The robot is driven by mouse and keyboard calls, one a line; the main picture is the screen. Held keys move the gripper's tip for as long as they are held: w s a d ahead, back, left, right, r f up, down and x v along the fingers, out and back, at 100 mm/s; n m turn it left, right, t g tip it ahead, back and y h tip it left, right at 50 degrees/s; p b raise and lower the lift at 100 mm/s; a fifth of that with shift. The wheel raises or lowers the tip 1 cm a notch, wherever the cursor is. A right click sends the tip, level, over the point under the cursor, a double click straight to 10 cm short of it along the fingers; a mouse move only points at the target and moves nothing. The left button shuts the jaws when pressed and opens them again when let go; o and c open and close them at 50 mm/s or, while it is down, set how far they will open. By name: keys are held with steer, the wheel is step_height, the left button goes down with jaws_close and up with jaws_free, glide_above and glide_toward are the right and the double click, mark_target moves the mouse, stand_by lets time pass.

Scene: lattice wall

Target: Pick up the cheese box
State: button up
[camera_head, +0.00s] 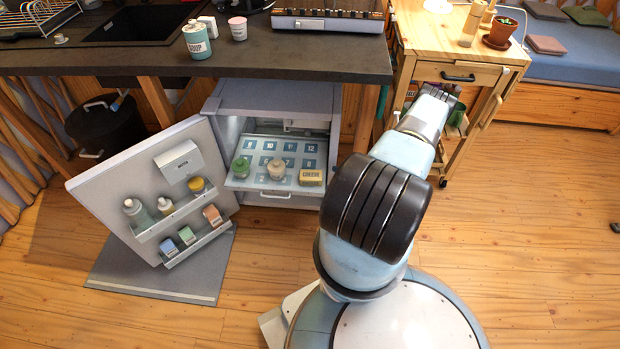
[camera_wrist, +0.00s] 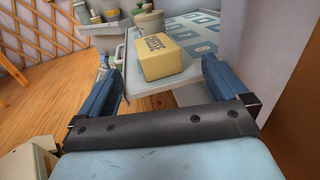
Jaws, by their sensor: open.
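The cheese box (camera_head: 311,178) is a small yellow block with dark lettering on top. It sits at the front right of the pulled-out fridge shelf (camera_head: 262,184), which has numbered blue squares. In the wrist view the cheese box (camera_wrist: 160,60) lies ahead, between and beyond the fingers of my gripper (camera_wrist: 160,76). The gripper is open and empty, with one blue finger on each side. I see no contact with the box. In the head view my arm covers the right side, and I cannot make out the fingers there.
A green-lidded jar (camera_head: 241,168) and a cream pot (camera_head: 276,170) stand left of the box on the shelf. The open fridge door (camera_head: 110,190) holds bottles and small cartons. The dark countertop (camera_head: 290,55) overhangs the fridge.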

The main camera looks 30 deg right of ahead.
mark_target(317, 175)
steer(key=shift+s+a+x, duration=0.1)
steer(key=shift+x, duration=2)
steer(key=shift+s+a+x, duration=0.15)
steer(key=shift+x, duration=1.9)
steer(key=shift+c, duration=0.3)
steer(key=c, duration=1.2)
